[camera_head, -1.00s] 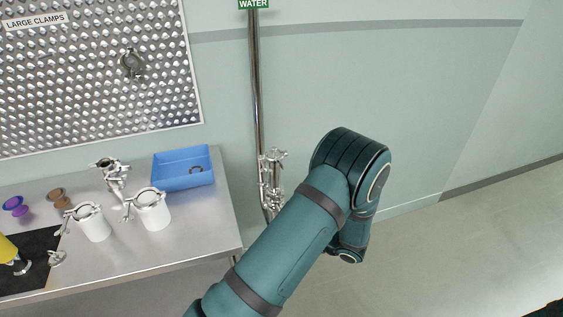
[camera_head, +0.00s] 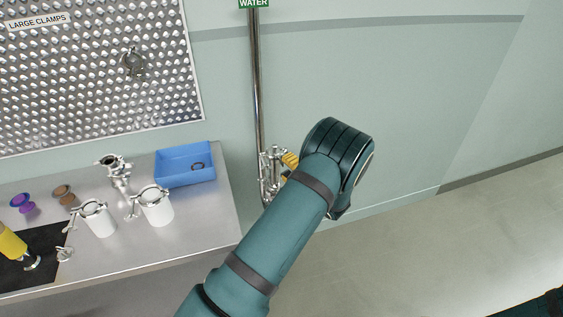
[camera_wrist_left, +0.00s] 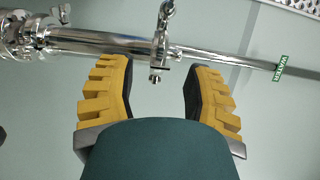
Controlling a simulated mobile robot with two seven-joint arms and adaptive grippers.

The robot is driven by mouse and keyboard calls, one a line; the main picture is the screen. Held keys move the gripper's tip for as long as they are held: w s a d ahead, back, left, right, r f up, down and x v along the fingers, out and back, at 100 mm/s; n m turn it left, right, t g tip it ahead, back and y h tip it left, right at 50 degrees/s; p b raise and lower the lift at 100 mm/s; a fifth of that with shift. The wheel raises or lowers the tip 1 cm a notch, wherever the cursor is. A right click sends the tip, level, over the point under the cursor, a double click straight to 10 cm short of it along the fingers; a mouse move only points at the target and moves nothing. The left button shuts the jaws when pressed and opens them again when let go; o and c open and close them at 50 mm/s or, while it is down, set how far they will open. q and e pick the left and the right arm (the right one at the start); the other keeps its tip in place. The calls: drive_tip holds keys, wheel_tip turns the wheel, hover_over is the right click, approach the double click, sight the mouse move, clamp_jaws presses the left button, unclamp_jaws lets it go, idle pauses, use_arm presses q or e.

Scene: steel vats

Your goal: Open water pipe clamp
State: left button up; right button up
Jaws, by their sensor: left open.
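The steel water pipe (camera_head: 256,85) runs down the wall under a green WATER sign (camera_head: 253,3). Its shiny clamp and fittings (camera_head: 268,172) show at the lower end, partly hidden by my left arm. In the left wrist view the pipe (camera_wrist_left: 215,53) lies across the picture, with a clamp (camera_wrist_left: 160,45) around it. My left gripper (camera_wrist_left: 161,65) is open. Its yellow fingers are apart, just short of the pipe, with the clamp's bolt end in line with the gap between them. In the head view only a little of the yellow fingers (camera_head: 290,160) shows beside the fittings.
A steel table (camera_head: 190,232) at left holds a blue bin (camera_head: 185,165), white lidded vessels (camera_head: 156,206), a steel fitting (camera_head: 115,168) and small coloured parts.

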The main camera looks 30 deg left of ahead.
sight(278, 160)
use_arm(q)
drive_tip(key=shift+x, duration=1.45)
clamp_jaws()
